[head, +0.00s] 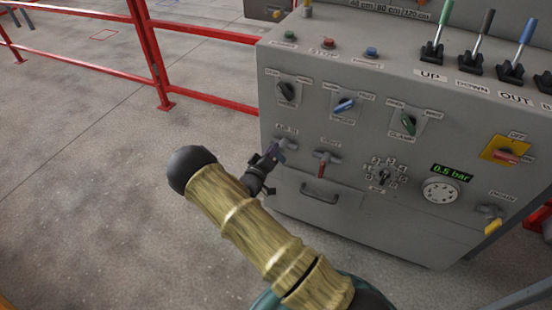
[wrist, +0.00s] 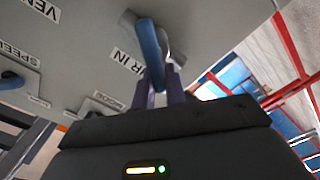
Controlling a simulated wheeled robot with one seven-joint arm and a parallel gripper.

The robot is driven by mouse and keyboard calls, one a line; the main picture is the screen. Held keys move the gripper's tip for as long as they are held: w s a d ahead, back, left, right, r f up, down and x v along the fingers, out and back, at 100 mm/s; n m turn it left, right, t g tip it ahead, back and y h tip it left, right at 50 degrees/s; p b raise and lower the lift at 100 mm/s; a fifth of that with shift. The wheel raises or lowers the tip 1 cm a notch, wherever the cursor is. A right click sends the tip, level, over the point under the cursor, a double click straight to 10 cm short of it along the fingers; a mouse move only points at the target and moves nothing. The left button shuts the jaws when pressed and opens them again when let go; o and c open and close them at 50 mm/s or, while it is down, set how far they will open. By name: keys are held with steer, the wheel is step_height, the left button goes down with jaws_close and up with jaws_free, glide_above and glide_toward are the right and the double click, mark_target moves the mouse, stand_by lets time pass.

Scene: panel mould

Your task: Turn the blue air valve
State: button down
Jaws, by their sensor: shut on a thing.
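The blue air valve (wrist: 150,45) is on the grey front panel beside the label ending in "IR IN". Its blue lever runs from the grey valve body down between my fingertips in the wrist view. My gripper (wrist: 163,84) is shut on the lever. In the head view my gripper (head: 270,157) reaches the panel's left side from below, and its dark fingers hide much of the lever. The lever slants down and left from the grey valve body there.
A red-handled vent valve (head: 324,160) sits close to the right of my gripper. Below is a drawer handle (head: 320,193). A selector dial (head: 384,176), a gauge (head: 441,190) reading 0.5 bar and a yellow-handled valve (head: 492,226) are farther right. Open floor lies left.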

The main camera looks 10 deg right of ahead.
steer(key=shift+f, duration=0.1)
steer(key=n, duration=0.3)
steer(key=shift+a+f, duration=0.2)
steer(key=shift+f, duration=0.15)
steer(key=shift+w+n, duration=0.1)
steer(key=shift+n, duration=0.2)
steer(key=shift+f+n, duration=0.25)
steer(key=shift+n, duration=0.65)
steer(key=shift+f+n, duration=0.2)
steer(key=shift+n, duration=0.7)
steer(key=c, duration=1.4)
jaws_free()
steer(key=shift+c, duration=0.2)
steer(key=shift+a, duration=0.1)
